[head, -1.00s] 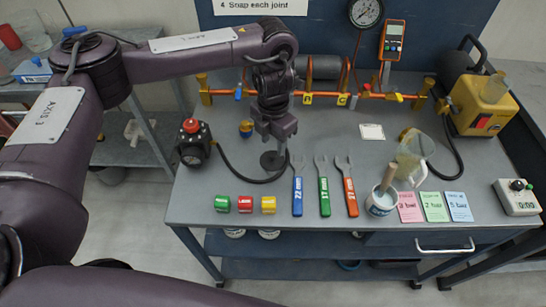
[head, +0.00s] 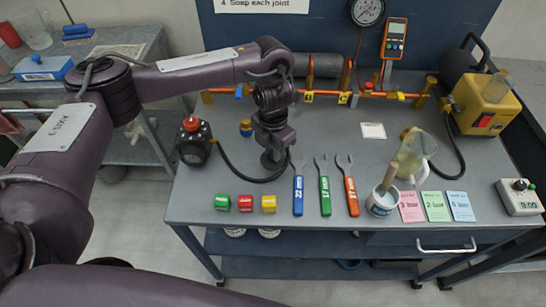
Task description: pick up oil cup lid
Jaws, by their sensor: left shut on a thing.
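My right gripper is not in view.
A black hose (head: 240,178) runs from the red-topped device (head: 194,142) beneath the gripper. A clear jug (head: 412,160) is to the right. A copper pipe (head: 325,93) crosses the back.

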